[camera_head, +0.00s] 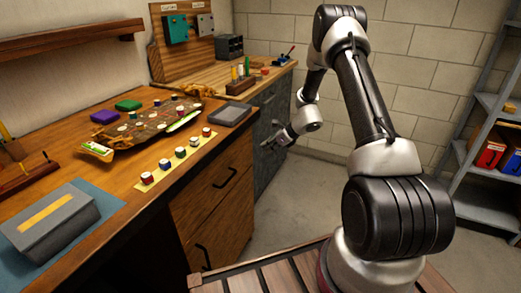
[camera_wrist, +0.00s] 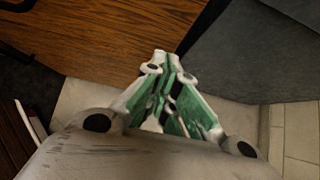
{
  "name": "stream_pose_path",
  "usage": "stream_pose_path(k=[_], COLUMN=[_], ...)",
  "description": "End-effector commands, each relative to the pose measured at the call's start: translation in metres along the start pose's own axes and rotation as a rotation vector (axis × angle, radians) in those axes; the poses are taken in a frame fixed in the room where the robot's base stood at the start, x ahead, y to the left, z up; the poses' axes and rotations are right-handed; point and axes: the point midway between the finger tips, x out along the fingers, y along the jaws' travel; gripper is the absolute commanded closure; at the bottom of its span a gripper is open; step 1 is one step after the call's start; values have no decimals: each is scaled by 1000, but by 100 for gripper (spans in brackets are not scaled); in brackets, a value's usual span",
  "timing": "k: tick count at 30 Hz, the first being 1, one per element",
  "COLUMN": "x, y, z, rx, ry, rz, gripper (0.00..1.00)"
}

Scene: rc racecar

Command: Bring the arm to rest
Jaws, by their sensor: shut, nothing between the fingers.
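My arm (camera_head: 370,105) rises from its base at the lower right of the head view, bends at the top and reaches down and left. My gripper (camera_head: 268,146) hangs in front of the grey cabinet, beside the wooden drawers and below the bench top. In the wrist view my gripper (camera_wrist: 163,60) has its green-padded fingers together at the tips, with nothing held. Wooden cabinet surface and a grey cabinet panel lie beyond the fingertips.
The wooden workbench (camera_head: 140,186) at left carries several small parts, a grey box (camera_head: 48,222) and a grey tray (camera_head: 231,115). Drawer handles (camera_head: 225,178) stick out from its front. A metal shelf (camera_head: 474,160) stands at right. The floor (camera_head: 300,190) between is clear.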

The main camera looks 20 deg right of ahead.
Motion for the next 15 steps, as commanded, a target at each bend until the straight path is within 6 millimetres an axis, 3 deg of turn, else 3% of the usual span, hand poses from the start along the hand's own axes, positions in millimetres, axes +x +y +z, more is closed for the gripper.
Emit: stream_pose_path(k=[6,15], x=[-50,-76], y=[0,1], z=[-1,-2], rx=[1,2], ry=[1,3], rz=[-1,1], gripper=[100,100])
